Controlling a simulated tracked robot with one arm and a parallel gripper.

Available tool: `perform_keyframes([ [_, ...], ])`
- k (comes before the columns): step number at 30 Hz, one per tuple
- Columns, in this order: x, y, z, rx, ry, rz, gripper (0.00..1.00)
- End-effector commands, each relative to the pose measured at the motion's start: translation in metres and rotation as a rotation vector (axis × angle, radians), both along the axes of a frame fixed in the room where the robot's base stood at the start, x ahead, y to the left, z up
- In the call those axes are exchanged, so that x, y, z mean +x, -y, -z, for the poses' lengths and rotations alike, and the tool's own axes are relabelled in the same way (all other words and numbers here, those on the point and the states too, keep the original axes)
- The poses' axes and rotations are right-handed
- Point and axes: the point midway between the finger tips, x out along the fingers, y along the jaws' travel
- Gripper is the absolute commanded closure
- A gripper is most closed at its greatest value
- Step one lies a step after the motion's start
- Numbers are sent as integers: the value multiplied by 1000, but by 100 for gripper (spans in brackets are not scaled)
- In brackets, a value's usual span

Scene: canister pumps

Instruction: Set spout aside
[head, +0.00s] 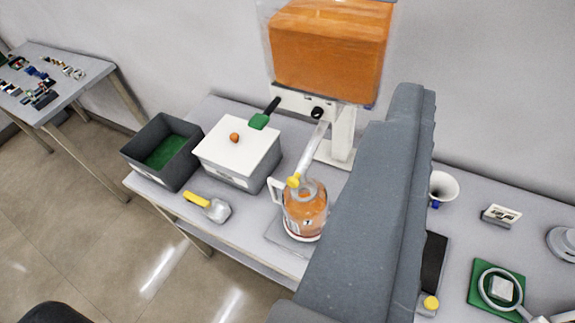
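A grey tube with a yellow end piece (309,157) looks like the spout. It slants down from below the orange-filled canister (330,50) to the mouth of a clear jug (305,212) holding orange contents. I cannot tell whether it touches the jug or is still joined to the dispenser above. My gripper's fingertips do not show. A large grey part of my arm crosses the right of the middle and hides the bench behind it.
On the bench are a dark bin (128,153) with a green bottom, a white-lidded box (240,150), a yellow-handled scoop (209,206), a white funnel (443,186) and a green plate (478,293) under a ring. A second table (75,92) stands far left. Clear floor lies at lower left.

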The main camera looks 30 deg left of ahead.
Motion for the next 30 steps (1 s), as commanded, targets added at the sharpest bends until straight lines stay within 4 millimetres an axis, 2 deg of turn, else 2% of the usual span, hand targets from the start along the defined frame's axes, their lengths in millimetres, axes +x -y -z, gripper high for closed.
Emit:
perform_keyframes([
  [5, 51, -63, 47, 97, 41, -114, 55],
  [9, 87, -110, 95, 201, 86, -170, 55],
  [11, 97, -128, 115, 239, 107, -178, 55],
  [15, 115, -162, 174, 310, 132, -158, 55],
  [19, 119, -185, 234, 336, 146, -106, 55],
  [24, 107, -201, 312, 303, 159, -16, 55],
  [30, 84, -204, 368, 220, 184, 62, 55],
])
